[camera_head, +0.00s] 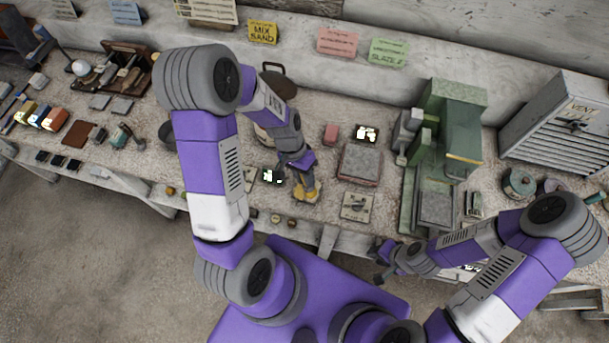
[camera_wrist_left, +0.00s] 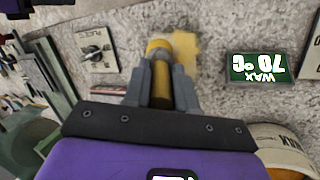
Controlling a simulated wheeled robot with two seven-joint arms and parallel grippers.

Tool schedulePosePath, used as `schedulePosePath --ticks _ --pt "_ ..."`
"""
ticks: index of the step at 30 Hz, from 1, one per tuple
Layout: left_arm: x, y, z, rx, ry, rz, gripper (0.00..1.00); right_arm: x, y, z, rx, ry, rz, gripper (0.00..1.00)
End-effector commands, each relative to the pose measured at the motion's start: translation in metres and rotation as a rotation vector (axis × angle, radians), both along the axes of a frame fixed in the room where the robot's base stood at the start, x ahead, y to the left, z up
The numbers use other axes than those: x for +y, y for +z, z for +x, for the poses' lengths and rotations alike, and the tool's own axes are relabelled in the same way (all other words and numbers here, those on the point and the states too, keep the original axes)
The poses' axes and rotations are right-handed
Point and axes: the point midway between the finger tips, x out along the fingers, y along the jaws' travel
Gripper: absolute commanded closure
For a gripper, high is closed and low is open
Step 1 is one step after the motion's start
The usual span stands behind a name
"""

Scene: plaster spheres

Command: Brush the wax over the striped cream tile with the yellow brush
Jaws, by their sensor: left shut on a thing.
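My left gripper (camera_head: 303,182) is shut on the yellow brush and points down at the bench. In the left wrist view, the brush handle (camera_wrist_left: 161,90) stands between the grey fingers. A flat pale yellow patch (camera_wrist_left: 187,52) lies on the bench just past the brush. The brush and fingers partly cover it, and I cannot make out stripes or tell whether it is the striped cream tile. I cannot tell if the brush touches it. My right gripper (camera_head: 378,264) hangs in front of the bench edge, away from the brush; its fingers are too unclear to read.
A display reading wax 70 °C (camera_wrist_left: 258,68) lies beside the patch. A round pot (camera_wrist_left: 285,140) stands near my left gripper. A plate with a dial (camera_head: 356,205) and a grey slab (camera_head: 359,164) lie to the right. A green machine (camera_head: 452,130) stands further right.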

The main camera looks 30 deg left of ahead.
Motion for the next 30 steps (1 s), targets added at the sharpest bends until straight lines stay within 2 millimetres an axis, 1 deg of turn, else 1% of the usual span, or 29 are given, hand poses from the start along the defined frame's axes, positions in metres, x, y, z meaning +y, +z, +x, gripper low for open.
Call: schedulePosePath --ticks 17,23,30 --pt "-0.004 0.0 -0.018 0.0 -0.001 0.0 1.0 0.0 -0.003 0.0 0.0 0.0 0.0 0.69" --pt "-0.004 0.0 -0.016 -0.001 0.0 0.001 1.0 0.0 -0.003 0.0 0.0 0.0 0.0 0.69" --pt "-0.001 0.001 -0.002 -0.001 -0.001 0.001 1.0 0.0 -0.003 0.0 0.0 0.0 0.0 0.69"
